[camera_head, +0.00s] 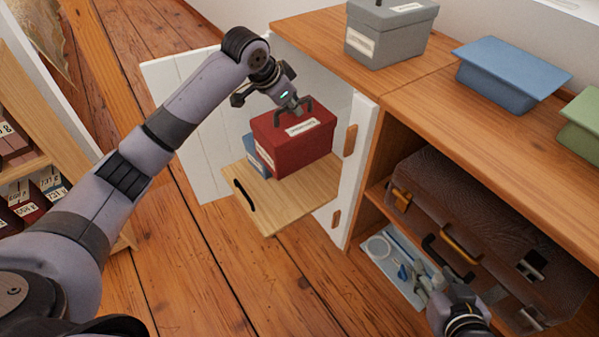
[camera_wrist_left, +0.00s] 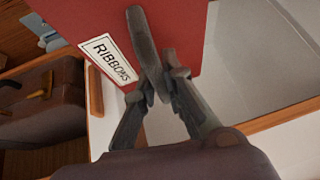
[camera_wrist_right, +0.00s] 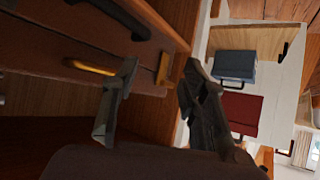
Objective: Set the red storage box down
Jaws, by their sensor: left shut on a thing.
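The red storage box (camera_head: 292,148), with a white label reading RIBBONS in the left wrist view (camera_wrist_left: 112,62), is upright over a light wooden board (camera_head: 262,212). I cannot tell whether its base touches the board. My left gripper (camera_head: 297,106) is shut on the box's dark top handle (camera_head: 307,104); it also shows in the left wrist view (camera_wrist_left: 158,75). My right gripper (camera_head: 432,288) is low by the cabinet's lower shelf. Its fingers are apart and empty in the right wrist view (camera_wrist_right: 160,100).
A blue box (camera_head: 256,158) stands close beside the red box. A white door (camera_head: 185,85) is behind them. The cabinet top (camera_head: 410,105) carries grey (camera_head: 390,35), blue (camera_head: 510,75) and green boxes. A brown suitcase (camera_head: 490,235) and pale tray (camera_head: 385,265) fill the lower compartment.

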